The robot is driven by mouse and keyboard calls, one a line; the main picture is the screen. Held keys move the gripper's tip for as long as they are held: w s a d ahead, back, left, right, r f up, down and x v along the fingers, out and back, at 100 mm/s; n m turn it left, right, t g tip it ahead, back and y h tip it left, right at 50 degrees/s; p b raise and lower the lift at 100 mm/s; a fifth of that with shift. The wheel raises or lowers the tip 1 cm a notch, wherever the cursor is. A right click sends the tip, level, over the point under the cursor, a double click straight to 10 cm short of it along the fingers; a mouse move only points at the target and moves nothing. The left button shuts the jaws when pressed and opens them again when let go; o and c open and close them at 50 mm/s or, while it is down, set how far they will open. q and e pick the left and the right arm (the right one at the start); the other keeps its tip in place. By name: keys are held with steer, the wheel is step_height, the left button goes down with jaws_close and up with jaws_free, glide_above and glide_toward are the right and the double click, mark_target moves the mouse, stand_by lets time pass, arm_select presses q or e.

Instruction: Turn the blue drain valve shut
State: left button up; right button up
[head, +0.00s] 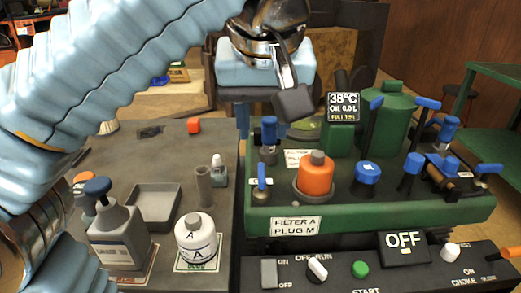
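The green machine deck (400,212) carries several blue controls, and I cannot read which one is labelled as the drain valve. A blue upright handle (269,131) on a grey base stands at its back left. My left gripper (264,126) points down over the back left of the deck. My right gripper is out of view.
An orange bottle-shaped part (316,178) stands on the deck. A green tank (386,118) and a display (343,107) are behind. A grey bench (150,150) at left holds a tray (154,204) and bottles. A switch panel (420,272) lies in front, with an OFF sign.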

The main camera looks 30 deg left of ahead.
mark_target(262, 171)
arm_select(q)
steer(key=x, duration=1.4)
steer(key=shift+w, duration=0.2)
steer(key=shift+r, duration=0.1)
jaws_close()
